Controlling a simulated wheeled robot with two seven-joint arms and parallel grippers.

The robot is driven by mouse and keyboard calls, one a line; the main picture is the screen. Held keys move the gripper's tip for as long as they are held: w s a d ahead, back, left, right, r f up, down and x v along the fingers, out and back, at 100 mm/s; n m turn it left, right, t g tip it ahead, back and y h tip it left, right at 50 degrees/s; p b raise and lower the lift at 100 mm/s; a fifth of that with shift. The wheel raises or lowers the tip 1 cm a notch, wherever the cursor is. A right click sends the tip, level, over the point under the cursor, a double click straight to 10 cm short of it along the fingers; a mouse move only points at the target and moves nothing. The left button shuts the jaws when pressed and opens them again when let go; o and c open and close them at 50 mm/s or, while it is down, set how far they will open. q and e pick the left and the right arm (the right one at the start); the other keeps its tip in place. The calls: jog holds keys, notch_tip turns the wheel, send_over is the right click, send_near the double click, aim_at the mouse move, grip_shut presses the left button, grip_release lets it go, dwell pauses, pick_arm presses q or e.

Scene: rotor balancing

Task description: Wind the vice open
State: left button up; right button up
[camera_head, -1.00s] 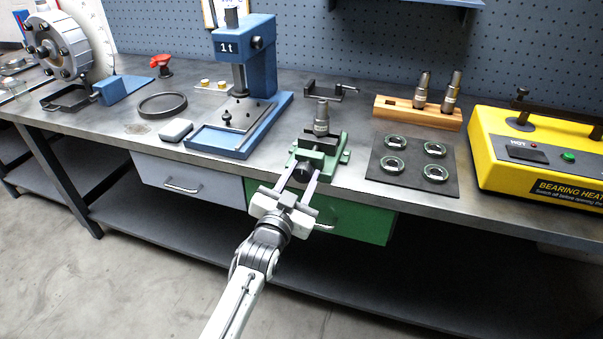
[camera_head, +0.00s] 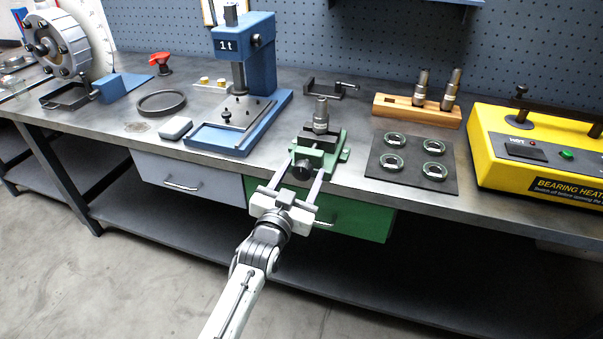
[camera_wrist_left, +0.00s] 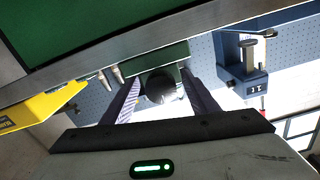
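The green vice (camera_head: 331,157) stands at the front edge of the bench, with a steel spindle-like part (camera_head: 321,118) upright at its jaws. Its dark round knob (camera_head: 302,171) faces me; in the left wrist view the knob (camera_wrist_left: 160,87) shows between my fingers. My left gripper (camera_head: 305,176) is open, with one finger on each side of the knob. In the left wrist view there is a gap between each finger and the knob. The jaw opening is partly hidden by the steel part. My right gripper is not in view.
A blue press (camera_head: 245,90) stands left of the vice. A dark mat (camera_head: 400,170) with several rings lies to the right, before a wooden rack (camera_head: 393,109). A yellow bearing heater (camera_head: 490,165) is at the far right. The green drawer (camera_head: 350,217) is below the vice.

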aim_at(302, 165)
pick_arm(q)
notch_tip(302, 165, up, 10)
jog(key=shift+r+p, duration=0.1)
jog(key=shift+p, duration=0.2)
dwell(0.3)
